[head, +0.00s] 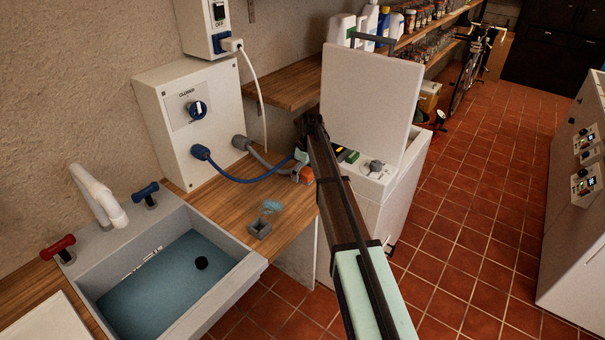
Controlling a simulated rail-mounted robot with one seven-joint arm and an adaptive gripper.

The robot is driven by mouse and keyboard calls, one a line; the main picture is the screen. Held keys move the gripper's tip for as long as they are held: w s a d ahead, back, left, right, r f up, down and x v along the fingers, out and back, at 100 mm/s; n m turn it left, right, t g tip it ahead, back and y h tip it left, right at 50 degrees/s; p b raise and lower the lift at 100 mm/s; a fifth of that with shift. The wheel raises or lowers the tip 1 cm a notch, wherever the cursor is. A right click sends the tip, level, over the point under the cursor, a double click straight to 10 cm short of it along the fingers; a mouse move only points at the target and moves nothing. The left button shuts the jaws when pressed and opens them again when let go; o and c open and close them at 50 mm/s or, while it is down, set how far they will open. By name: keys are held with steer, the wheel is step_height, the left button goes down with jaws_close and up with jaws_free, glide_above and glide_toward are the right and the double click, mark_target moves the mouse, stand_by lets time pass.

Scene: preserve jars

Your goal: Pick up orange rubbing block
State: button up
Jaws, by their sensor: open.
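A small orange block (305,175), which looks like the orange rubbing block, lies at the right end of the wooden counter (285,205). My arm reaches away from the camera, and its far end is above and just behind the block. My gripper (301,157) is small and partly hidden by my arm there. It is open, close to the block and apparently apart from it. The fingertips are too small to make out clearly, and part of the block is covered by my arm.
A blue hose (245,179) and a grey hose (265,158) run beside the block. A sink (225,258) with water and a small grey container (260,228) are nearer. A white machine with a raised lid (370,95) stands just right of my arm.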

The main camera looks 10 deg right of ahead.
steer(key=shift+f, duration=0.2)
stand_by(0.5)
steer(key=c, duration=1.4)
